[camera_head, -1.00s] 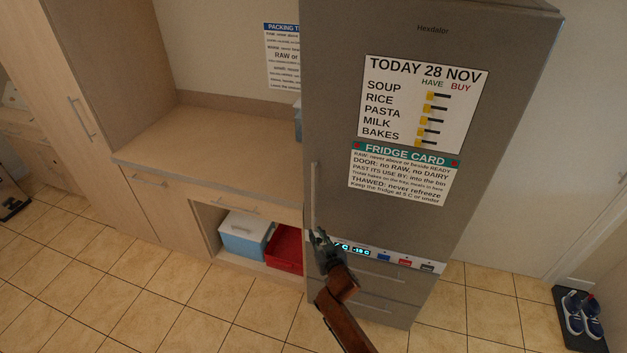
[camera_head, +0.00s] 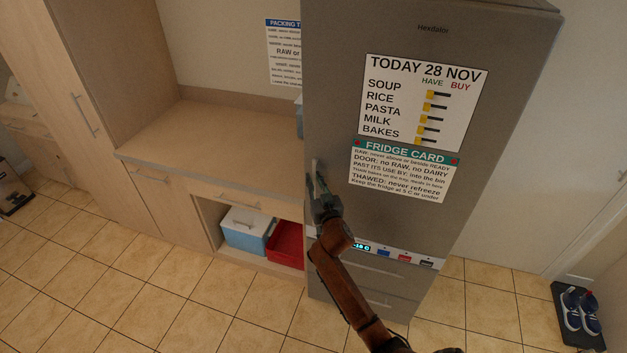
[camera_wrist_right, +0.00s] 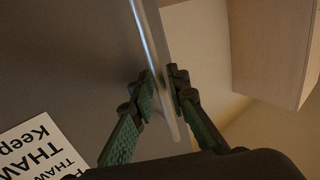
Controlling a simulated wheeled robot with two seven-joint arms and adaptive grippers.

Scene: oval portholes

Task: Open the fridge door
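The grey fridge (camera_head: 400,30) stands upright in the head view, and its door looks shut. Its vertical metal door handle (camera_head: 315,167) is at the door's left edge; my right gripper hides the lower part. My right gripper (camera_head: 320,180) is at this handle. In the right wrist view the handle (camera_wrist_right: 150,35) runs between the two green-padded fingers (camera_wrist_right: 161,78). The fingertips are close on both sides of the bar and look shut on it. My left gripper is not in view.
A wooden counter (camera_head: 220,140) adjoins the fridge's left side, with a blue-white cool box (camera_head: 245,232) and a red crate (camera_head: 287,245) below. Shoes lie on a dark mat (camera_head: 567,335) at the far right. Tiled floor (camera_head: 180,310) is clear in front.

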